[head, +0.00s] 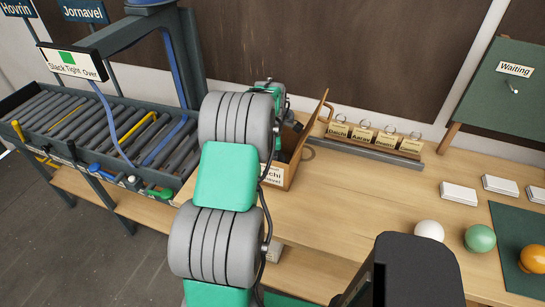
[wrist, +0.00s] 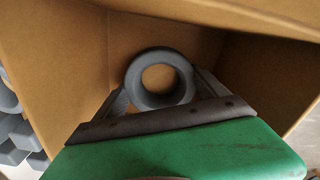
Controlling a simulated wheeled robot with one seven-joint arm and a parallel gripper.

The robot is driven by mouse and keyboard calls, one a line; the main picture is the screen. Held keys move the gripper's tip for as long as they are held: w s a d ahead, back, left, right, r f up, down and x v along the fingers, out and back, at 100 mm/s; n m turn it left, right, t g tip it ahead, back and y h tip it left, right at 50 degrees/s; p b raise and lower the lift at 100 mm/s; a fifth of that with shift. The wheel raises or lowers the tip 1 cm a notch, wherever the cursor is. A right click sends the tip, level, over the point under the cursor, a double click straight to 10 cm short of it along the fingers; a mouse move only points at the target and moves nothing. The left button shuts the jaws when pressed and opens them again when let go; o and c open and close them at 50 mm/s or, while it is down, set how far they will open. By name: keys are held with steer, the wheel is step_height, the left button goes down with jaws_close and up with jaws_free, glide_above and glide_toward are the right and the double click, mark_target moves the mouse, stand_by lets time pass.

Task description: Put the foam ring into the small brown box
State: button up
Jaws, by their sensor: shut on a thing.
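The foam ring (wrist: 158,102) is a thick grey ring with a round hole. In the wrist view it sits between the two fingers of my gripper (wrist: 160,84), which is shut on it. The brown box (head: 293,168) stands open on the bench in the head view, with a flap up and a label ending in "chi". Its brown inner walls (wrist: 65,70) surround the ring and fingers in the wrist view. I cannot tell whether the ring touches the box floor.
A rack with name tags (head: 375,138) stands behind the box to the right. White card stacks (head: 459,192) and white, green and orange balls (head: 480,238) lie at the right. A conveyor with dark rollers (head: 70,115) is at the left. The bench between is clear.

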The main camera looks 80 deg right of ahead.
steer(key=shift+f, duration=0.1)
steer(key=o, duration=1.2)
